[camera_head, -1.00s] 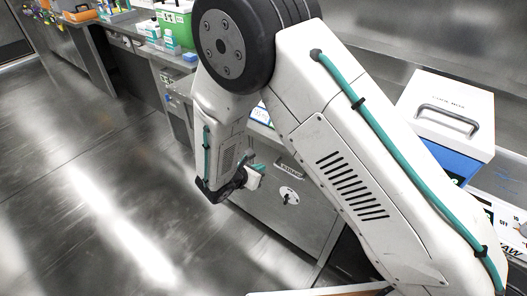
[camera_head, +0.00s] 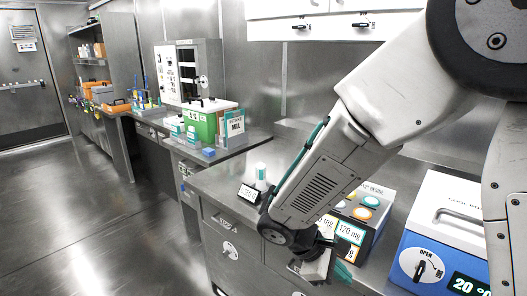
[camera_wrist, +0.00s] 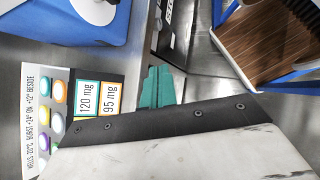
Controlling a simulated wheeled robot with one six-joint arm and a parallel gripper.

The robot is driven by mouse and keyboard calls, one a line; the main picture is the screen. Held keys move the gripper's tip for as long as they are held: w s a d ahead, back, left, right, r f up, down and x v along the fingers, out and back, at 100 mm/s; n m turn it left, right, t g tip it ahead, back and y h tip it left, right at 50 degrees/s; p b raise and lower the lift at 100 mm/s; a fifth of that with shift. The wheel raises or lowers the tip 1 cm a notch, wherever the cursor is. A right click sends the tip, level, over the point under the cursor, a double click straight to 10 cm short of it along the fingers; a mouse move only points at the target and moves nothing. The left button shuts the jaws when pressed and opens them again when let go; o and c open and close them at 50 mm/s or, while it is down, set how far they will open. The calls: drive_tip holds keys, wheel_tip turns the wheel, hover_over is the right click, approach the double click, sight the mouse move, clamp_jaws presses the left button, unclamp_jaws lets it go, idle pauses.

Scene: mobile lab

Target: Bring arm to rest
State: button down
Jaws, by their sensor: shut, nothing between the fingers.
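My white arm reaches down from the upper right in the head view, bent at its joints. My gripper (camera_head: 342,271) hangs low at the front edge of the steel counter (camera_head: 222,182), partly hidden by the wrist. In the wrist view the teal fingers of my gripper (camera_wrist: 158,82) are together, with nothing between them. Below them, a pale wrist part of mine fills the bottom of that view.
A blue and white cool box (camera_head: 440,225) and a panel box with coloured dots (camera_head: 373,212) stand on the counter near my arm. A wood-floored blue tray (camera_wrist: 270,40) shows at upper right. Open floor (camera_head: 110,225) lies left.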

drive_tip(key=s+d+r+m+t+y, duration=0.1)
drive_tip(key=s+d+r+m+y, duration=0.3)
drive_tip(key=s+r+m, duration=0.2)
drive_tip(key=s+d+r+m+t+y, duration=0.1)
drive_tip(key=s+d+r+m+y, duration=0.3)
drive_tip(key=s+r, duration=0.6)
drive_tip(key=shift+s+d+r+m+y, duration=0.35)
drive_tip(key=shift+d+r+m, duration=0.2)
drive_tip(key=shift+m, duration=0.75)
